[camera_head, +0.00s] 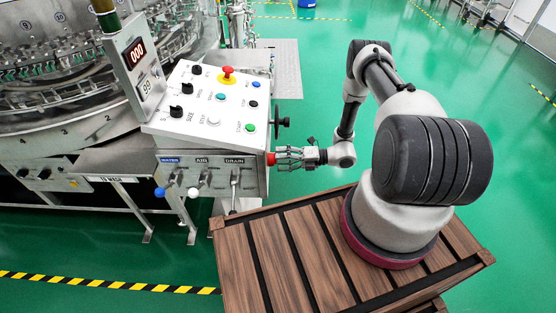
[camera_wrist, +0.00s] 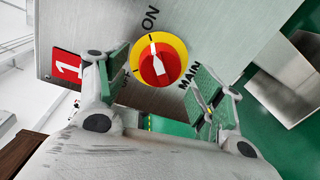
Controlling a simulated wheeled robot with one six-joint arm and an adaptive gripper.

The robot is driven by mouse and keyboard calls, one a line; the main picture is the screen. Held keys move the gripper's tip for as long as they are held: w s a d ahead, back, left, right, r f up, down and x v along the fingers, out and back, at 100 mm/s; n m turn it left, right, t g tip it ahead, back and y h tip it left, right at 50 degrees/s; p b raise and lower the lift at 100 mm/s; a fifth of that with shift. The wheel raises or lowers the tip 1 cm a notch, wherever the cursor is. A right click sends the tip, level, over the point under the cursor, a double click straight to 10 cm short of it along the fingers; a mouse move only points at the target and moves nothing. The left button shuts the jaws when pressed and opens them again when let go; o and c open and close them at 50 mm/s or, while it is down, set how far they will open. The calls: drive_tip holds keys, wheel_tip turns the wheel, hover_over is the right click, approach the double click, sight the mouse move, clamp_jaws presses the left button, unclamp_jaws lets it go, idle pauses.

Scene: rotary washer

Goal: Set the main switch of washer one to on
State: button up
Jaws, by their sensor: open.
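The main switch (camera_wrist: 166,62) is a red knob on a yellow disc, on the metal side of washer one's control box. A white pointer mark runs along the knob, its narrow end toward the ON label and the wide end toward the gripper. A MAIN label is at its right; lettering at its left is mostly hidden. My gripper (camera_wrist: 158,70) is open, with one finger on each side of the knob. I cannot tell if they touch it. In the head view the red switch (camera_head: 270,159) shows at the box's right side, with my gripper (camera_head: 288,157) right beside it.
A red plate with a white 1 (camera_wrist: 66,66) is left of the switch. The control panel (camera_head: 215,105) has several buttons and knobs. A black knob (camera_head: 282,122) sticks out above my gripper. The wooden platform (camera_head: 300,245) is below. Green floor is open at right.

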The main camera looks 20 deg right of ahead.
drive_tip(key=v, duration=1)
drive_tip(key=shift+d, duration=0.1)
